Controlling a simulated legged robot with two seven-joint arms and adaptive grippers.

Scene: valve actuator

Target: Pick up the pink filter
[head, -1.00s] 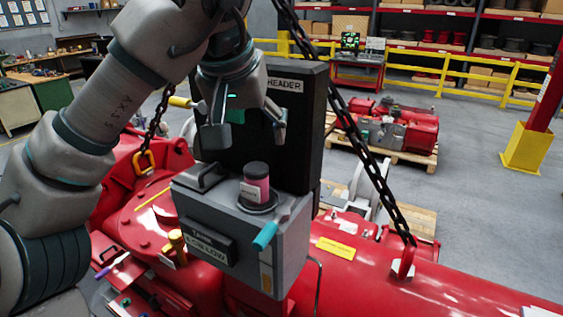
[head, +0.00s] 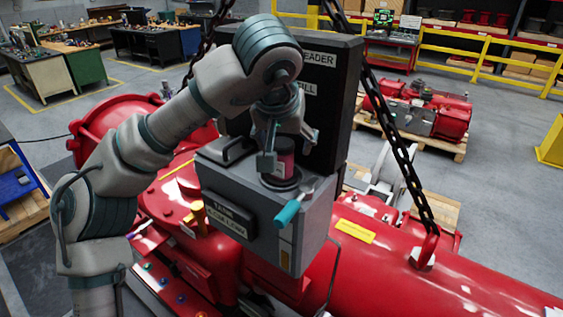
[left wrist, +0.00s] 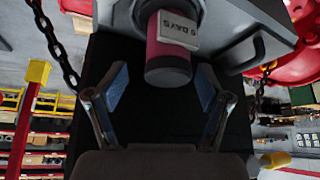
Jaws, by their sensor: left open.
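The pink filter (head: 284,160) is a short upright cylinder with a dark cap, standing in a round seat on top of the grey box (head: 228,185). In the left wrist view the filter (left wrist: 170,50) carries a pale label reading "5 DAYS". My left gripper (head: 287,156) is just above and around the filter's upper part in the head view, partly covering it. In the left wrist view the open fingers (left wrist: 165,95) stand apart with the filter's dark end at the gap between them. I cannot tell whether they touch it. My right gripper is not in view.
A black panel (head: 333,105) stands right behind the filter. A chain (head: 400,150) hangs to the right. The red tank (head: 420,285) lies below.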

